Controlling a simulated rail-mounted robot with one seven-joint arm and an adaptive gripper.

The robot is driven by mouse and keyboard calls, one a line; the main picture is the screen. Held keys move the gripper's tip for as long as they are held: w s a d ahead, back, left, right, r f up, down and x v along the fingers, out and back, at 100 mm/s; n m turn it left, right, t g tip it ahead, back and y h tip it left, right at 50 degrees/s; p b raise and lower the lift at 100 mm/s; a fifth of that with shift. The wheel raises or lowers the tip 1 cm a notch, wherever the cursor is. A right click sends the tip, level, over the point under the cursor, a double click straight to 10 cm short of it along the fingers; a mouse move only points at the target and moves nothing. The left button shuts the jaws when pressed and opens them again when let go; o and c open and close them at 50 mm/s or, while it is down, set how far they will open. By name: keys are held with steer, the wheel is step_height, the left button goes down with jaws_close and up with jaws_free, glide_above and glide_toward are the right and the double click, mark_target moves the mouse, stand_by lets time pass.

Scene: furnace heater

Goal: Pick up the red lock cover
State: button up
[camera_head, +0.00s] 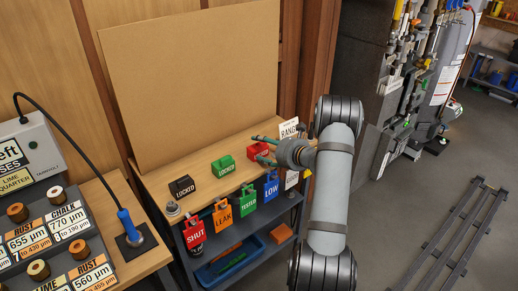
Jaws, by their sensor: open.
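The red lock cover (257,150) lies on the wooden top of the small bench, toward its right end. It is a small red block with a light label that I cannot read. My gripper (261,151) is open with its teal fingers pointing left, at the red cover's right side. One finger shows above the cover and one below it in the picture. Whether the fingers touch the cover cannot be told. A green lock cover (225,166) and a black one (182,187), both marked LOCKED, sit to its left.
Hanging tags, red SHUT (194,234), orange LAK (222,216), green TESTED (249,197) and blue LOW (271,185), line the bench front. A blue tray (230,262) is on the shelf below. A brown board (195,85) stands behind. A metal frame (450,235) lies on the floor at right.

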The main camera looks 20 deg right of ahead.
steer(key=shift+c, duration=1.2)
steer(key=c, duration=0.9)
steer(key=shift+c, duration=0.2)
